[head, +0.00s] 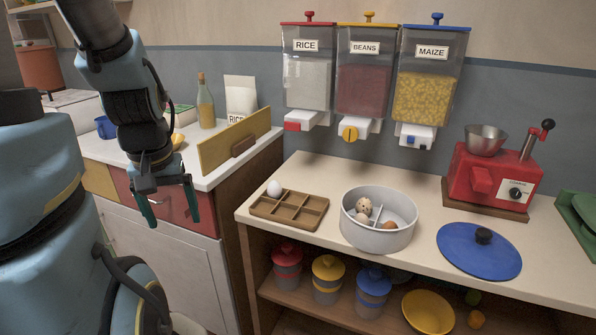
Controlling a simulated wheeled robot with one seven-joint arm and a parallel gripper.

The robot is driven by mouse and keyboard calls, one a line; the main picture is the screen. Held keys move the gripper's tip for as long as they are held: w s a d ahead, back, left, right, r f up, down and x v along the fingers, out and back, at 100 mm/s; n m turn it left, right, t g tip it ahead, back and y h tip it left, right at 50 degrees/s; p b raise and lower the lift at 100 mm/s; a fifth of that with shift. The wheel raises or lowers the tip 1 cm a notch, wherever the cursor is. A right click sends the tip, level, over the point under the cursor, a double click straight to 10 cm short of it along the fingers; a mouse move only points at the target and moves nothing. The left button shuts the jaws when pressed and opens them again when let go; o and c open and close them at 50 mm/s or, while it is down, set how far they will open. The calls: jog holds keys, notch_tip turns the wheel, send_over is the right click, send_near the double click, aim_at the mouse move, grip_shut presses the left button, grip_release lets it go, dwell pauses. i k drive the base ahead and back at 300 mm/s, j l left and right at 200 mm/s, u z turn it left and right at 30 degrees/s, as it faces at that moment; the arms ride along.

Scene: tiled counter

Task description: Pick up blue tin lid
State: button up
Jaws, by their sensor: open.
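The blue tin lid (464,254) is a flat round disc with a black knob (483,236) at its middle. In the head view it lies on the counter at the right, apart from the round white tin. The round white tin (375,237) stands uncovered to its left, with dividers and several eggs inside. My gripper (172,221) is open and empty, its green fingers pointing down at the left, in front of the drawers of the other counter. It is far to the left of the lid.
A wooden divided tray (283,216) with a white egg stands left of the tin. A red machine (492,177) stands behind the lid. Three dispensers hang above. A shelf below holds canisters and a yellow bowl (427,312). The counter's front edge is clear.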

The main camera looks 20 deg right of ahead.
aim_at(479, 251)
jog(key=z, duration=1.35)
